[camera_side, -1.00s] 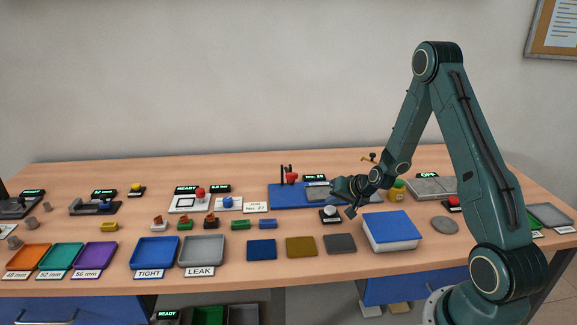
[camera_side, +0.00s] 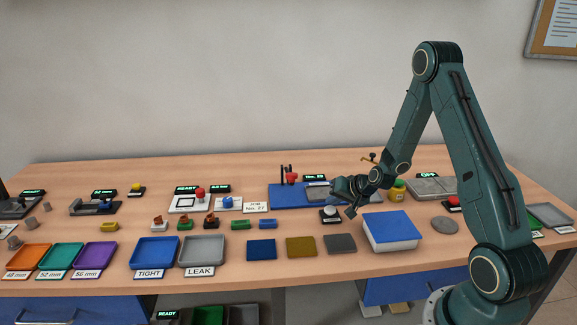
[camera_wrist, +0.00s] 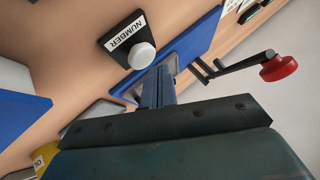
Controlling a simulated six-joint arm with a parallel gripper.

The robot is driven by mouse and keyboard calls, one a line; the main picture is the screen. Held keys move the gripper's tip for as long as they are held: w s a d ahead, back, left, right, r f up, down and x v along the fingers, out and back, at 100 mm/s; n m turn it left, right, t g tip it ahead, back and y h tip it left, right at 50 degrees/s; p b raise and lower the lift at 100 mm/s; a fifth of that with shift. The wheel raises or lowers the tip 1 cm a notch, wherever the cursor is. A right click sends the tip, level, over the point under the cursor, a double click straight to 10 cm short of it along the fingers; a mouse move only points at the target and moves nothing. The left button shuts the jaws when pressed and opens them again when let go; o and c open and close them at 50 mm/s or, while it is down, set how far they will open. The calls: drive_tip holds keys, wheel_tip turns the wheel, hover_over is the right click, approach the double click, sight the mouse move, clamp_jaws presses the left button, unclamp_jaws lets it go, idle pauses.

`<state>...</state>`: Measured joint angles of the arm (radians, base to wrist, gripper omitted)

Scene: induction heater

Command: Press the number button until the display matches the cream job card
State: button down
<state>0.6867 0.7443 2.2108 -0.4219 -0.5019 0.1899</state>
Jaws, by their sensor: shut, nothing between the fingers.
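The number button is a white round cap (camera_side: 330,210) on a black base, right of the job card. In the wrist view its cap (camera_wrist: 141,55) and NUMBER label show clearly, with nothing on it. The cream job card (camera_side: 261,206) reads "JOB No. 27". The small display (camera_side: 314,177) with green text stands behind the blue mat; it starts "No. 2", and its last digit is too small to read surely. My gripper (camera_side: 351,211) is shut and empty, just right of the button. In the wrist view the fingers (camera_wrist: 158,87) are beside the cap, apart from it in the picture.
A red-knobbed lever (camera_wrist: 279,67) stands beyond the fingers. A blue mat (camera_side: 284,195) lies behind the button. A blue-topped box (camera_side: 390,229) is close at right front, and a yellow jar (camera_side: 397,191) stands behind it. Flat colored pads (camera_side: 300,247) lie in front.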

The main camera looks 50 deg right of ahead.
sight(333, 210)
drive_tip(key=shift+f, duration=0.95)
idle(1.5)
drive_tip(key=shift+r, duration=0.9)
drive_tip(key=shift+r, duration=0.1)
drive_tip(key=shift+r, duration=2.4)
